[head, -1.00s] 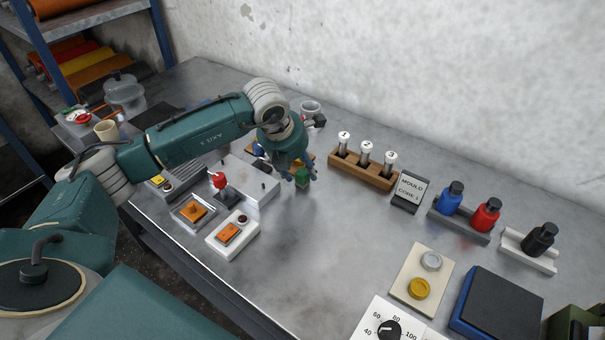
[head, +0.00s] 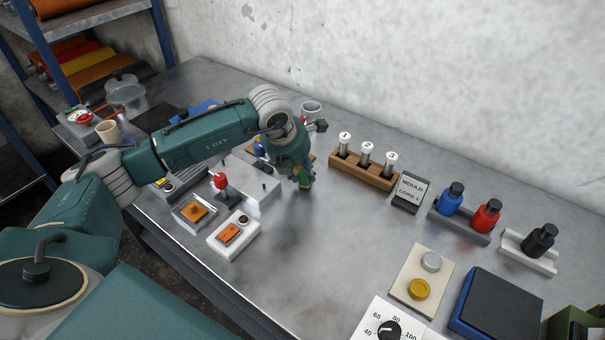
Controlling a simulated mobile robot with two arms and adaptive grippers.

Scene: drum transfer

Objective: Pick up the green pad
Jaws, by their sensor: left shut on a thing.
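My left gripper (head: 304,182) is over the middle of the metal bench, pointing down, left of the wooden tube rack. It is shut on the green pad (head: 303,173), a small green piece of which only a little shows between the fingers. The fingers and wrist hide most of it. I cannot tell whether it touches the bench. My right gripper is not in view.
A wooden rack (head: 364,172) with numbered tubes stands to the right. A red-knobbed lever (head: 221,182) and an orange-button box (head: 232,236) stand left. Blue and red bottles (head: 468,212) stand far right. The bench's middle front is clear.

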